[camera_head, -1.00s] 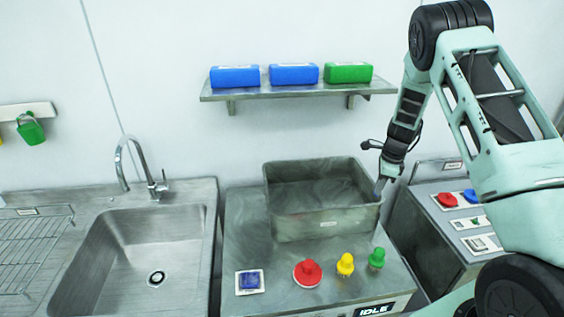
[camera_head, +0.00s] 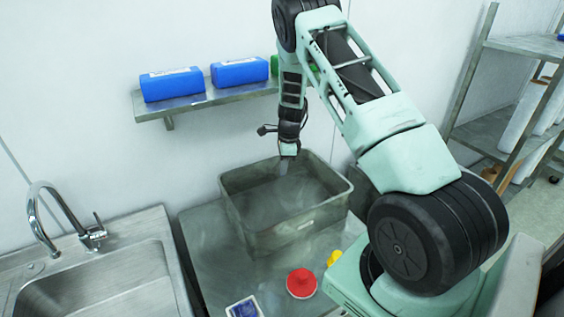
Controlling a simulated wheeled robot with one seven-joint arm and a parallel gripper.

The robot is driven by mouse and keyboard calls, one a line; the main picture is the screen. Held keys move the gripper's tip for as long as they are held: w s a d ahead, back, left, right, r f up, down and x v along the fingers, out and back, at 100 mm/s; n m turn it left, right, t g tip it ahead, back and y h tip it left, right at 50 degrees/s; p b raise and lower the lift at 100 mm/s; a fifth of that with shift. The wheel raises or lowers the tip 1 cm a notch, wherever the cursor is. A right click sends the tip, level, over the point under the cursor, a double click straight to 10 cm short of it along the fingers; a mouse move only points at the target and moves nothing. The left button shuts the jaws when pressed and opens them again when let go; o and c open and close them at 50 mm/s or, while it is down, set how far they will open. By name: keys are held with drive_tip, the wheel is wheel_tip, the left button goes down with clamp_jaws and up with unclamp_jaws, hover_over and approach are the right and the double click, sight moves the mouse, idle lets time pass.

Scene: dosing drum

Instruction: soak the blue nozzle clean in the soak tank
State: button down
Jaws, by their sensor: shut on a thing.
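The grey open-topped tank (camera_head: 285,205) stands on the steel bench, taken as the soak tank. My gripper (camera_head: 287,158) points down over the tank's back part, near the rim. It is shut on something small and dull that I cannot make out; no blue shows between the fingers. I cannot pick out the blue nozzle for certain. Whether the gripper tip is inside the tank or above it is unclear.
A red knob-like piece (camera_head: 302,282) and a yellow one (camera_head: 334,258) stand in front of the tank, beside a blue-and-white square (camera_head: 243,308). The sink (camera_head: 110,285) is at left. A wall shelf (camera_head: 205,101) holds blue boxes. A rack (camera_head: 490,130) stands at right.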

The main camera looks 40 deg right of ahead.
drive_tip(key=shift+s+f+b, duration=0.1)
drive_tip(key=shift+f+b, duration=4.2)
drive_tip(key=shift+f, duration=3.2)
drive_tip(key=shift+r+p, duration=4.1)
drive_tip(key=shift+r, duration=2.55)
drive_tip(key=shift+r+p, duration=0.35)
drive_tip(key=shift+r, duration=0.8)
